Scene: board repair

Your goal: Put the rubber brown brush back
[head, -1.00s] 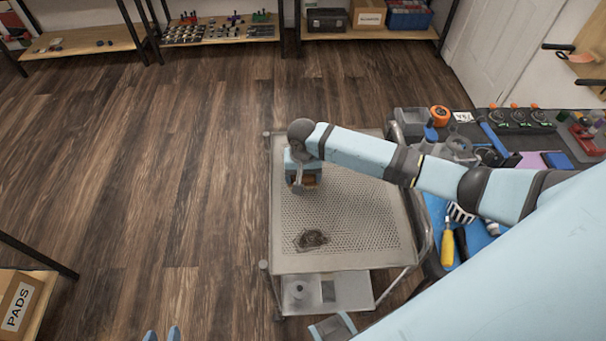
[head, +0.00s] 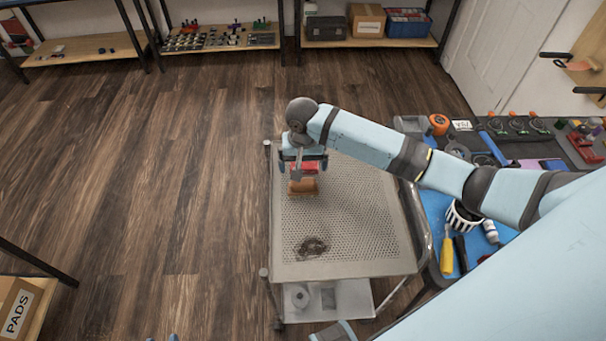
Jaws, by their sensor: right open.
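The brown brush (head: 303,187) is at the far left of the perforated top of the grey cart (head: 350,262). My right gripper (head: 304,170) is open, pointing down just above and behind the brush. A red part shows between its fingers; I cannot tell what it belongs to. I cannot tell whether the fingers touch the brush, as its upper side is partly covered. Small light-blue tips at the bottom edge, likely my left gripper (head: 162,338), barely show.
A dark round smudge (head: 311,246) lies near the cart's front. To the right, a workbench holds a blue mat (head: 437,207), a yellow-handled tool (head: 447,256), an orange tape roll (head: 439,120) and other tools. Shelves stand along the back wall. The wooden floor at left is clear.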

